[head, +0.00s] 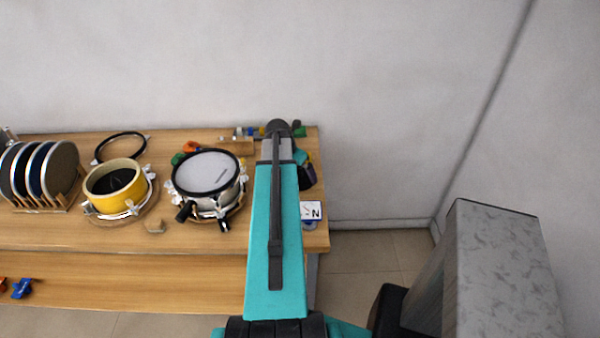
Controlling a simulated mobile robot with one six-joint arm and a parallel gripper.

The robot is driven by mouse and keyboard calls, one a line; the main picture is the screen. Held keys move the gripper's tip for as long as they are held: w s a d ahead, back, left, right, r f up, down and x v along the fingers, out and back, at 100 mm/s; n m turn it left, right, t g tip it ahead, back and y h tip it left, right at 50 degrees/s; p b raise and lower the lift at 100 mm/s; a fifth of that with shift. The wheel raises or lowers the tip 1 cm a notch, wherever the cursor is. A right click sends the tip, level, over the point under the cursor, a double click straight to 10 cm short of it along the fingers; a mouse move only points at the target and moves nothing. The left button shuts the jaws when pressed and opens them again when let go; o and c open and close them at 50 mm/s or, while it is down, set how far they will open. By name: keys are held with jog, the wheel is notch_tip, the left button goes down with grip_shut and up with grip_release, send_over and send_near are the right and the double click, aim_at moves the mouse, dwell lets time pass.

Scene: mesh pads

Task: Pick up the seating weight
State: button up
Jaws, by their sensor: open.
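I cannot make out a seating weight for certain in the head view; it may be hidden behind my arm. My teal arm rises over the right end of the wooden table (215,250). My gripper's fingertips do not show; the arm blocks the view of that part of the table. A drum with a white mesh head (207,170) and a black hoop stands left of my arm. A yellow drum shell (113,186) with an open top stands further left. A loose black hoop (121,148) lies behind it.
A wooden rack (42,203) of round pads stands at the far left. A white card marked N (311,211) is by the right edge. Blue clamps (21,288) lie on a lower front surface. A grey block (500,270) stands at right.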

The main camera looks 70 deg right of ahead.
jog(key=shift+d+f, duration=0.1)
jog(key=shift+f, duration=0.15)
dwell(0.4)
jog(key=c, duration=1.8)
jog(key=shift+d+r, duration=0.1)
jog(key=shift+r, duration=0.05)
